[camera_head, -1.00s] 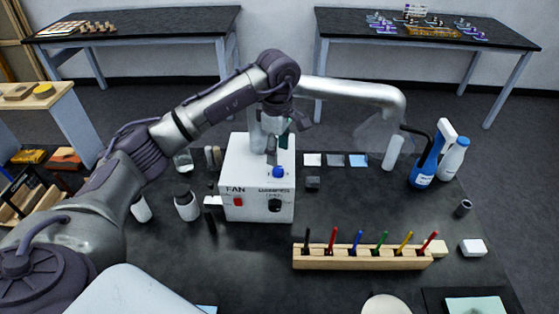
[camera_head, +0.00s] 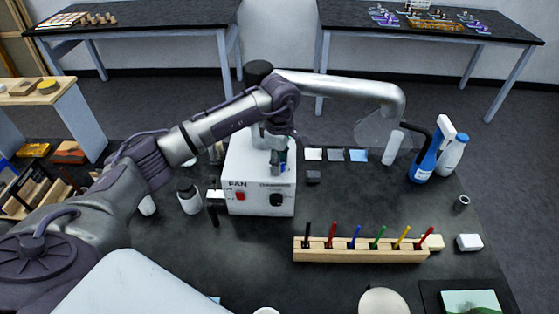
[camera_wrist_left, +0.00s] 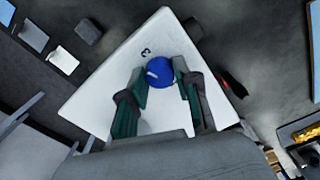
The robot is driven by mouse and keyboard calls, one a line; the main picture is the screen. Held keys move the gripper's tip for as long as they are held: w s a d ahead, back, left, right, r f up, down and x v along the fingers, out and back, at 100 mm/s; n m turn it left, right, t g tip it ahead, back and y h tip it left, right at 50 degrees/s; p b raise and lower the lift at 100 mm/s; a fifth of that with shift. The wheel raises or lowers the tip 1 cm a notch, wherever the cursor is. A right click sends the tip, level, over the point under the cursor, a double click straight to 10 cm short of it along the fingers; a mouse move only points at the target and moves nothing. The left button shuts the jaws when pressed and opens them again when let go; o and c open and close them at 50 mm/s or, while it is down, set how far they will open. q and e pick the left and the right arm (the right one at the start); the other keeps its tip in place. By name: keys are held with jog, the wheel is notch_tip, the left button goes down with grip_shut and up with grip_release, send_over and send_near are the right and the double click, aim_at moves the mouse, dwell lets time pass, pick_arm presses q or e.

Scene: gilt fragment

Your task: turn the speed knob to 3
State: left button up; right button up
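The white fan box (camera_head: 245,165) stands at the back middle of the dark table, with a red switch (camera_head: 240,196) under FAN and a black knob (camera_head: 276,199) on its front. On its top is a blue knob (camera_wrist_left: 160,72) with a white pointer mark, which points left in the left wrist view. A printed 3 (camera_wrist_left: 146,51) lies just beyond the knob, to the upper left. My left gripper (camera_wrist_left: 159,70) comes down from above, its fingertips against opposite sides of the blue knob. Other numbers around the knob are hidden. My right gripper is not in view.
A silver duct (camera_head: 345,88) with a clear hood runs right from behind the box. A wooden pen rack (camera_head: 360,254) stands in front right. Bottles (camera_head: 424,160) stand far right, and small jars (camera_head: 189,201) left of the box. The table's middle front is mostly clear.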

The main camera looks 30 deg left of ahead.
pick_arm(q)
grip_shut()
jog(key=m+b, duration=0.1)
jog(key=b, duration=0.1)
jog(key=m+b, duration=0.2)
jog(key=b, duration=0.1)
jog(key=shift+w+f, duration=0.1)
jog(key=shift+f, duration=0.15)
jog(key=shift+r+m+b, duration=0.15)
jog(key=shift+m+b, duration=0.45)
jog(key=shift+m, duration=0.2)
jog(key=shift+r, duration=0.15)
jog(key=o, duration=0.9)
grip_release()
notch_tip(320, 180, up, 12)
